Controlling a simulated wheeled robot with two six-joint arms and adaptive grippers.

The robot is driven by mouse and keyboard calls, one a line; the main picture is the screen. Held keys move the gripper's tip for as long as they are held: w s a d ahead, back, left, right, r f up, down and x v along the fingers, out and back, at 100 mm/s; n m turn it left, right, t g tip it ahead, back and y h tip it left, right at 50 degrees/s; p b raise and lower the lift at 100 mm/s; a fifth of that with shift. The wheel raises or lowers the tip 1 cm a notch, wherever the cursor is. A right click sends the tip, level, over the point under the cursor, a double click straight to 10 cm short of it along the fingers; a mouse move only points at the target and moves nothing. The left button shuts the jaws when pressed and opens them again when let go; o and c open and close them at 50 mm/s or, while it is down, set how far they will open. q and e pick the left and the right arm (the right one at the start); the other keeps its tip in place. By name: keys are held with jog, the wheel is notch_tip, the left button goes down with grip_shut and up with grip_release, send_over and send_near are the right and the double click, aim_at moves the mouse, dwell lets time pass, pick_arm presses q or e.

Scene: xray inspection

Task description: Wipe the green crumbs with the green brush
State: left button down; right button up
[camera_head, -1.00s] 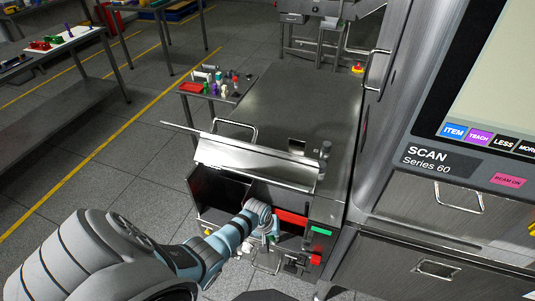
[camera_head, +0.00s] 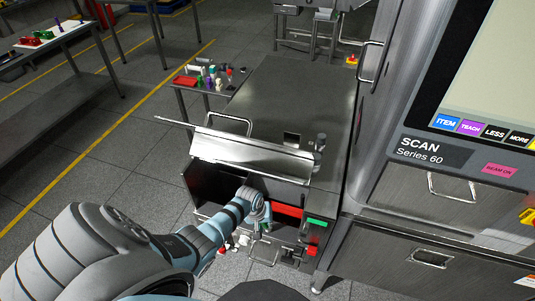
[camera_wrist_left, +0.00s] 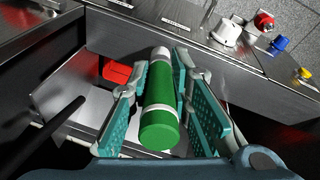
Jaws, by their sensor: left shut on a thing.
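The green brush (camera_wrist_left: 160,128) shows in the left wrist view as a green cylinder with pale bands. It lies between the teal fingers of my left gripper (camera_wrist_left: 166,92), which is shut on it. In the head view my left gripper (camera_head: 260,214) is at the open front of the steel machine (camera_head: 285,110), and the brush cannot be made out there. The brush's far end points toward the machine's front panel in the wrist view. I cannot make out any green crumbs in either view. My right gripper is not in view.
A raised steel lid (camera_head: 250,153) hangs over the dark opening. A red patch (camera_wrist_left: 117,73) lies beside the brush in the wrist view. Knobs (camera_wrist_left: 227,31) line the panel. A small table (camera_head: 188,98) with several items stands behind; the scanner cabinet (camera_head: 425,210) is at right.

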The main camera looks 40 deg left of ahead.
pick_arm(q)
jog(key=shift+w+a+b, duration=0.15)
jog(key=shift+a+b, duration=0.4)
jog(key=shift+a, duration=1.45)
jog(key=shift+f+b, duration=0.45)
jog(key=shift+f, duration=0.15)
jog(key=shift+p, duration=0.45)
dwell(1.0)
jog(key=shift+d, duration=0.15)
jog(key=shift+d, duration=0.2)
jog(key=shift+w+d, duration=0.25)
jog(key=shift+d, duration=0.25)
jog(key=shift+d, duration=0.1)
jog(key=shift+w+d+p, duration=0.3)
jog(key=shift+d, duration=0.35)
